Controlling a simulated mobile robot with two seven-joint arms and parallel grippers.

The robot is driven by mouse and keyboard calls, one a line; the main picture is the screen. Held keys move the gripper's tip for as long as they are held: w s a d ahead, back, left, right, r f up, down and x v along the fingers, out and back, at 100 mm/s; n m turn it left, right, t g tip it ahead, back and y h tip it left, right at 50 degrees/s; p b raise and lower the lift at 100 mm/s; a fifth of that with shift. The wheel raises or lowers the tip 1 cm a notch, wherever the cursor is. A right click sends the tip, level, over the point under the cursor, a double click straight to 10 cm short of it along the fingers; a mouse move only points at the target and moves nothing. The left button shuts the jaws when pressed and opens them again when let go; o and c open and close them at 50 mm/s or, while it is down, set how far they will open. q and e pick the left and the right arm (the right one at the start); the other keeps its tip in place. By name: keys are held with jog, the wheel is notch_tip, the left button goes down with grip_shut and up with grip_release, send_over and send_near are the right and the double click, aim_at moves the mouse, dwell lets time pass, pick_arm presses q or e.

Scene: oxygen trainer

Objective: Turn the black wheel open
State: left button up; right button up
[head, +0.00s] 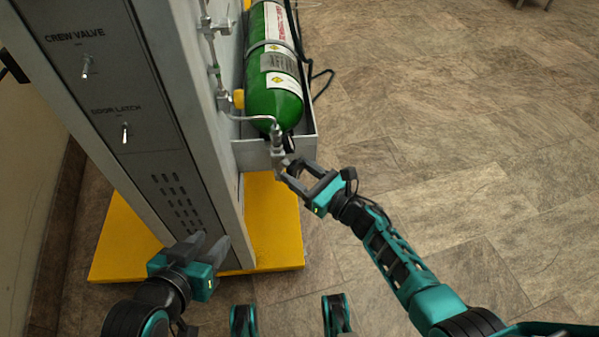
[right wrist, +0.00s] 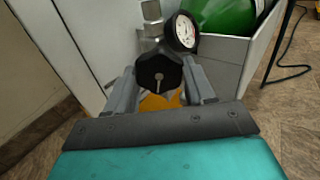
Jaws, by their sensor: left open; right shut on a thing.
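The black wheel (right wrist: 160,72) shows in the right wrist view as a dark knob with a light pointer mark on its face. It sits below a metal fitting (right wrist: 152,22), beside a round pressure gauge (right wrist: 182,32). My right gripper (right wrist: 162,88) has one finger on each side of the wheel and is shut on it. In the head view my right gripper (head: 297,177) is at the valve below the green cylinder (head: 273,100), and the wheel is mostly hidden there. My left gripper (head: 205,248) is open and empty, in front of the grey cabinet's lower part.
The grey cabinet (head: 150,120) carries a crew valve switch (head: 86,67) and a door latch switch (head: 125,133). It stands on a yellow base (head: 275,225). A grey tray (head: 252,156) holds the cylinder.

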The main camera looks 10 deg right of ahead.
jog(key=shift+n, duration=1.3)
jog(key=o, duration=1)
jog(key=shift+o, duration=0.2)
jog(key=shift+d, duration=0.15)
